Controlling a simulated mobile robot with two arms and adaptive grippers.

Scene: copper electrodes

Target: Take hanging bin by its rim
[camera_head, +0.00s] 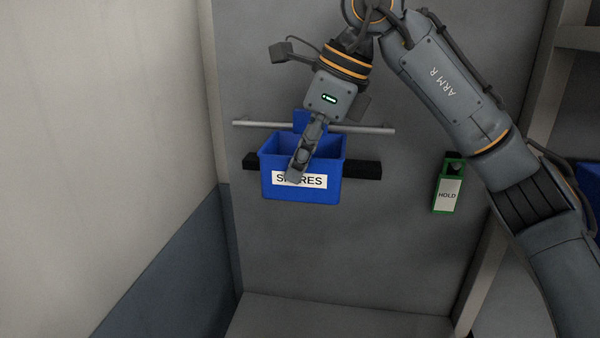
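A blue bin (333,186) with a white label, partly covered, hangs from a metal rail (365,128) on the grey wall panel. Its open top faces up, and a blue back tab rises to the rail. My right gripper (294,176) comes down from above, its fingers in front of the bin's front rim and label in the picture. The fingers line up edge-on, so I cannot tell whether they are apart or closed on the rim. Whether they touch the bin is also unclear. My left gripper is not in view.
A black bar (367,170) runs behind the bin, below the rail. A green holder with a "HOLD" tag (447,195) hangs at right. A post and shelves (580,38) stand at far right. A pale wall (105,110) bounds the left; a grey ledge (330,318) lies below.

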